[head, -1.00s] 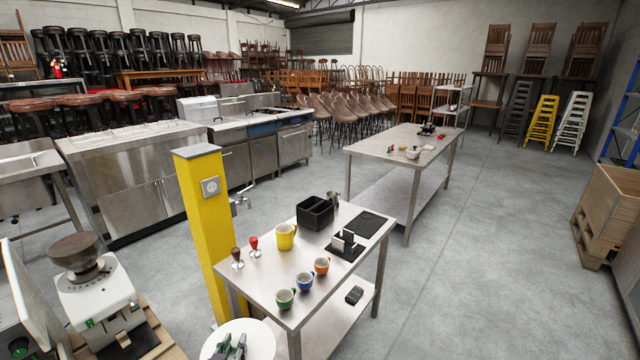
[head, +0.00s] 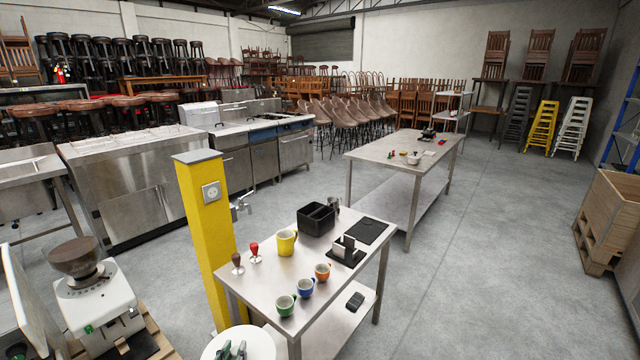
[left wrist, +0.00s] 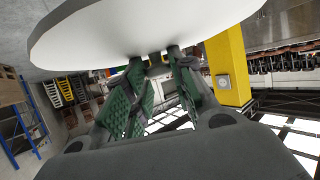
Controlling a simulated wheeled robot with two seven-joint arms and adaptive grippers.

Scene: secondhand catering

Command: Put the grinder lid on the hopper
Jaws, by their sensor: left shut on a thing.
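The grinder (head: 97,303) stands at the lower left in the head view, a white body with a brown see-through hopper (head: 76,262) on top. The grinder lid (head: 257,346) is a flat white disc at the bottom edge, right of the grinder and apart from it. My right gripper is not in view.
A yellow post (head: 205,245) with a socket stands behind the lid. To its right, a steel table (head: 265,290) holds a yellow jug (head: 286,242), several mugs, two tampers and a black bin (head: 316,219). Open floor lies right of this table.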

